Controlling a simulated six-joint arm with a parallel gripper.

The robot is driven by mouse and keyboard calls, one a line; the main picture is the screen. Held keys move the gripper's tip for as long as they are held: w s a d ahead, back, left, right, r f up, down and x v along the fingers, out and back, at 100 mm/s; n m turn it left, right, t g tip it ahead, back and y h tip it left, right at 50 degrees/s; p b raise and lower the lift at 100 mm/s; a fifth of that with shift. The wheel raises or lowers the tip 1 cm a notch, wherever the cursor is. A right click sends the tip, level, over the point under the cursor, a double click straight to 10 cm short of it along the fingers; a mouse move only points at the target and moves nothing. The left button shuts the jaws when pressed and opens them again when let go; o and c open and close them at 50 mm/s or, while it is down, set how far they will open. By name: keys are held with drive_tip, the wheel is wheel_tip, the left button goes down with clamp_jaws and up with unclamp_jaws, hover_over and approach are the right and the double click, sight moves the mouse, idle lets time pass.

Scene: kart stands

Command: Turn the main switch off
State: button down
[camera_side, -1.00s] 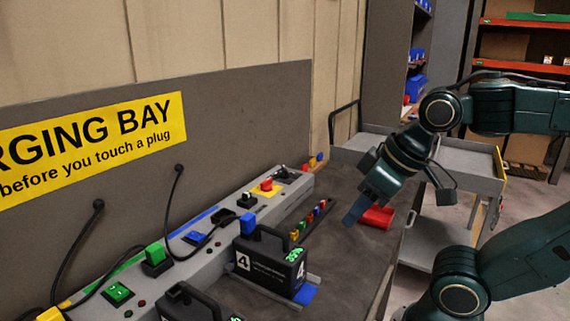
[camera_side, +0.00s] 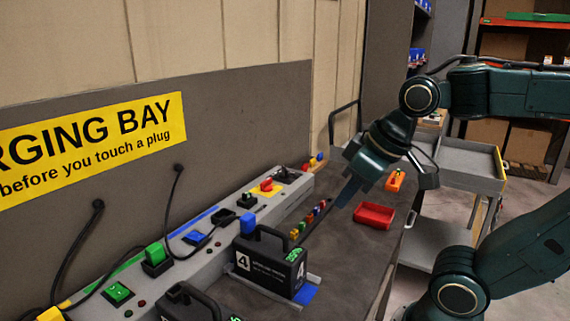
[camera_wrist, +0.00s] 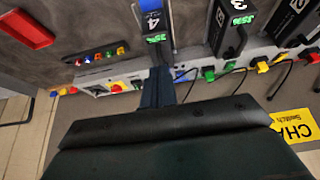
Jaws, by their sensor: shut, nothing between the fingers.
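A red switch knob (camera_side: 266,185) sits on a yellow plate near the far end of the long grey rail (camera_side: 210,232), and I take it for the main switch. In the wrist view the red knob (camera_wrist: 116,88) shows left of my fingers. My gripper (camera_side: 346,194) is shut and empty, pointing down to the left above the dark bench. It is apart from the knob, to its right in the side view. In the wrist view my closed fingers (camera_wrist: 158,88) reach up the middle, beside battery 4. The knob's exact setting is too small to tell.
A black battery marked 4 (camera_side: 270,262) stands before the rail. Coloured plugs, rocker switches (camera_side: 118,294) and hanging cables line the rail. A row of small coloured pieces (camera_side: 310,219) lies between the rail and my gripper. A red tray (camera_side: 374,216) is at the bench's right.

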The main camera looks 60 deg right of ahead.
sight(266, 184)
drive_tip(key=w+d+r, duration=0.1)
drive_tip(key=w+d, duration=0.4)
drive_tip(key=w, duration=0.3)
drive_tip(key=w+d, duration=0.5)
drive_tip(key=w, duration=0.3)
drive_tip(key=w+d+f, duration=0.4)
drive_tip(key=w+d, duration=0.1)
drive_tip(key=d, duration=0.4)
drive_tip(key=w+d+f+g, duration=0.1)
drive_tip(key=w+d+f, duration=0.3)
drive_tip(key=d, duration=0.6)
drive_tip(key=shift+w+f, duration=0.4)
drive_tip(key=shift+f, duration=0.05)
drive_tip(key=shift+f, duration=0.15)
drive_tip(key=x, duration=0.9)
drive_tip(key=shift+f, duration=0.2)
drive_tip(key=w, duration=0.2)
drive_tip(key=shift+w+f, duration=0.15)
drive_tip(key=shift+w, duration=0.95)
